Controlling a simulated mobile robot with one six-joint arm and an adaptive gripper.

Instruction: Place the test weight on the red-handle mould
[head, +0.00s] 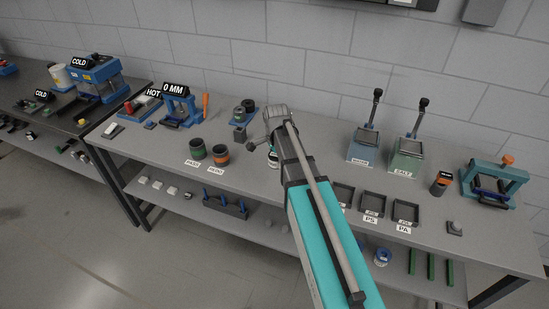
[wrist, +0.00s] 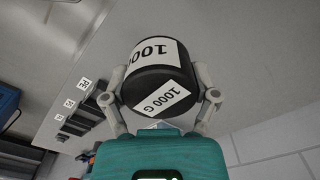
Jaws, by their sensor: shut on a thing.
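The test weight, a black cylinder with white "1000 G" labels (wrist: 165,82), fills the middle of the wrist view. My gripper (wrist: 160,76) is shut on it, one finger on each side. I cannot tell if the weight touches the bench. A red block (head: 128,106) lies on a blue plate near the "HOT" sign, left of my gripper; I cannot make out whether it is the red-handle mould.
A blue press (head: 181,108) with an orange handle and "0 MM" sign stands left. Blue (head: 363,146) and green (head: 405,157) lever machines and dark trays (head: 374,204) are right. A teal press (head: 492,184) stands far right.

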